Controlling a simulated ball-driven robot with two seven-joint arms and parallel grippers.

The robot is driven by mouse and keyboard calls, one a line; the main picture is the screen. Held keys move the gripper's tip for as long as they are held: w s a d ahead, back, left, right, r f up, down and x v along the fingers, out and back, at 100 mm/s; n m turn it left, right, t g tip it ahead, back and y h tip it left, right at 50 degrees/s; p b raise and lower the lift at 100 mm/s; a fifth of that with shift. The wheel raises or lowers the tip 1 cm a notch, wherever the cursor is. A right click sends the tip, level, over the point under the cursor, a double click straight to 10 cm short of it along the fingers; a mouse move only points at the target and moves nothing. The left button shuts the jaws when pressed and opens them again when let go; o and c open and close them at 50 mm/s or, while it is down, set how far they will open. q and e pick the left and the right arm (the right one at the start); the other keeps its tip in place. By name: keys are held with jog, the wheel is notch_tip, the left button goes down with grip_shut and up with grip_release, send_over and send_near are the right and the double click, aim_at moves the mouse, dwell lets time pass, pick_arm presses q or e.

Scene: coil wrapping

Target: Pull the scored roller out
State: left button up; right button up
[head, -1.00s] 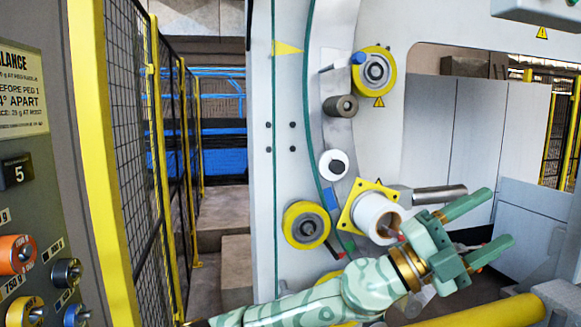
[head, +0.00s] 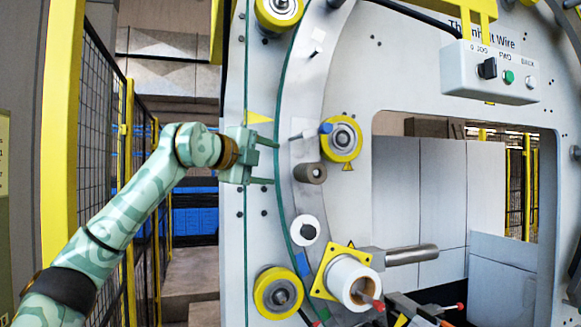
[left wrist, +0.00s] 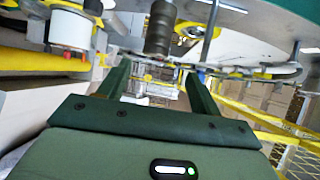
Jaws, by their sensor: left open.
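A short dark grey-brown roller (head: 311,173) sits on the curved grey ring of the machine, below a yellow-rimmed roller (head: 341,139). In the left wrist view a dark roller with bands around it (left wrist: 160,30) stands beyond the fingers, near the top middle; it looks like the same one. I cannot make out score marks in the head view. My left gripper (head: 277,162) is open and empty, its fingers pointing right towards the dark roller, with a small gap in the picture. Its fingers also show spread in the left wrist view (left wrist: 158,82). My right gripper is not in view.
A white roller (head: 305,230) and another yellow-rimmed roller (head: 279,292) sit lower on the machine. A white spool on a yellow plate (head: 324,282) and a metal bar (head: 411,255) stick out at lower right. A yellow-framed mesh fence (head: 101,130) stands left.

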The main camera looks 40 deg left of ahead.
aim_at(305, 170)
pick_arm(q)
jog(key=w+p, duration=0.1)
jog(key=w, duration=0.3)
jog(key=w+f+p, duration=0.1)
jog(key=w+p, duration=0.1)
jog(key=w, duration=0.3)
jog(key=w+p, duration=0.1)
jog(key=w, duration=0.3)
jog(key=shift+w+a+f, duration=0.2)
jog(key=shift+w+f, duration=0.05)
jog(key=shift+f, duration=0.1)
jog(key=shift+w+f, duration=0.15)
jog(key=shift+w, duration=0.25)
